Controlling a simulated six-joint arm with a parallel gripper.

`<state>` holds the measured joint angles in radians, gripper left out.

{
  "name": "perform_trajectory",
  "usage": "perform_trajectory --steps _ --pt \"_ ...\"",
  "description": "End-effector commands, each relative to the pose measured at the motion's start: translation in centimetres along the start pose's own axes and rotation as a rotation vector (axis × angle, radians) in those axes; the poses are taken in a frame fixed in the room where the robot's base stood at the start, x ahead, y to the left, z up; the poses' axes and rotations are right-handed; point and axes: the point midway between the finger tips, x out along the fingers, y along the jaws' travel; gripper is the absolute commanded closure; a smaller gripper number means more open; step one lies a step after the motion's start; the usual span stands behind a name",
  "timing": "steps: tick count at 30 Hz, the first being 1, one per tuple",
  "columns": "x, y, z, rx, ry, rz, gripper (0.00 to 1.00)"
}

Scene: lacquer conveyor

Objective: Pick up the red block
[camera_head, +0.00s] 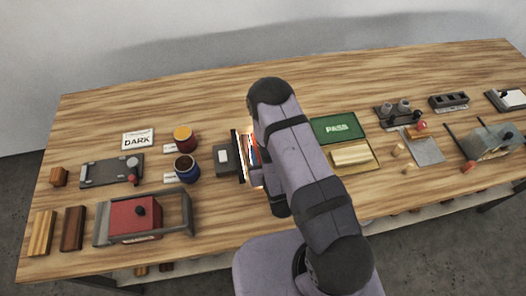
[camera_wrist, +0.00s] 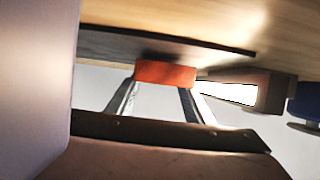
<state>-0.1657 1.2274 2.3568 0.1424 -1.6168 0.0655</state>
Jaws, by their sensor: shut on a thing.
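The red block (camera_wrist: 165,73) shows orange-red in the wrist view, between the tips of my gripper's two fingers (camera_wrist: 160,88). My gripper is shut on it. A dark flat surface lies just beyond the block; I cannot tell whether the block touches it. In the head view, my arm hides most of the gripper and the block. Only a small strip of red and blue shows at the arm's left edge, beside a dark upright panel (camera_head: 238,155).
A green PASS tray (camera_head: 325,137) and a yellow tray with a pale wooden block (camera_head: 351,154) lie right of my arm.

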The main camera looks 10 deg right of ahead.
Motion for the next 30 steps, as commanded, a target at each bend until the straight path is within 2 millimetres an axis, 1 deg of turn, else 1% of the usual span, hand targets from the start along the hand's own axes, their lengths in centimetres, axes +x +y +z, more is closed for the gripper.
perform_trajectory --steps 7,23,24,25,30 --pt "-0.7 0.0 -1.7 0.0 0.003 0.0 0.78" --pt "-2.6 0.0 -6.4 0.001 0.003 0.0 0.78" --pt "-3.0 0.0 -7.2 0.0 0.001 0.001 0.78" --pt "-3.1 0.0 -7.4 0.0 0.0 0.001 0.78" --pt "-3.5 0.0 -8.3 0.0 0.0 0.001 0.78"
